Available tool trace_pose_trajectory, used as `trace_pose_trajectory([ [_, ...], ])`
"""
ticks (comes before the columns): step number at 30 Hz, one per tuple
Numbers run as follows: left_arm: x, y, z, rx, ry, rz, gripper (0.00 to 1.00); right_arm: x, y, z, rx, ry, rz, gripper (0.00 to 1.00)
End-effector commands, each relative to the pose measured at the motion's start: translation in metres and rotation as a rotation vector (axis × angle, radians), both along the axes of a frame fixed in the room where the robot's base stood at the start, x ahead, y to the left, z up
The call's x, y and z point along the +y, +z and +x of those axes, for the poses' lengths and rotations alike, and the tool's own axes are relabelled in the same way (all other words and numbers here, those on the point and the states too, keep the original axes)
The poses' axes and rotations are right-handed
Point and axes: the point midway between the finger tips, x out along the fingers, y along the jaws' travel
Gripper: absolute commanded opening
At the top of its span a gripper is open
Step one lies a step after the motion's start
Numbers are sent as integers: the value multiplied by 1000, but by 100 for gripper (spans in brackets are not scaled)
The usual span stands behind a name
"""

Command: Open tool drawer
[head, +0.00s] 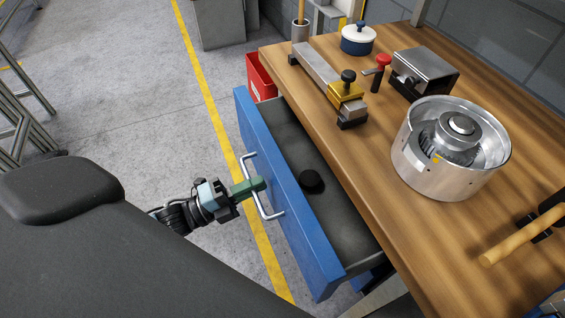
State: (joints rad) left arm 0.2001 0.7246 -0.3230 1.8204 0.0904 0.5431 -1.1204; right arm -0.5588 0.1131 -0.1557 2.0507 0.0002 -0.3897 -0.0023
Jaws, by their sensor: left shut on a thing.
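The tool drawer (286,200) has a blue front and a grey inside, and it stands pulled out from under the wooden workbench. A round black object (311,181) lies in it. A pale metal bar handle (250,180) is fixed to the drawer front. My left gripper (257,186) has green fingers and is shut on the handle near its middle. The fingertips partly cover the bar. My right gripper is not in view.
A red bin (260,78) stands behind the drawer. The floor left of the drawer is clear.

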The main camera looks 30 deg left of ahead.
Motion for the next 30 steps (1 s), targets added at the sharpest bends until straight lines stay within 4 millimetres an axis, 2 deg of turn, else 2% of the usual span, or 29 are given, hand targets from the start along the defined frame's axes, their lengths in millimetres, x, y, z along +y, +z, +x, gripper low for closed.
trace_pose_trajectory([
  [1, 9, 1, -12, 5, 1, 2, 0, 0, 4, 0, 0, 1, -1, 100],
  [6, 33, 1, -42, 3, 2, 1, 0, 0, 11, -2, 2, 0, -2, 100],
  [13, 55, 0, -71, 2, 1, -1, 0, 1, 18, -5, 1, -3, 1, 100],
  [21, 65, 0, -84, -1, 0, -1, 0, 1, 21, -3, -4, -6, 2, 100],
  [30, 66, -1, -85, 1, 1, -1, 0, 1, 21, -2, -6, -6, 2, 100],
])
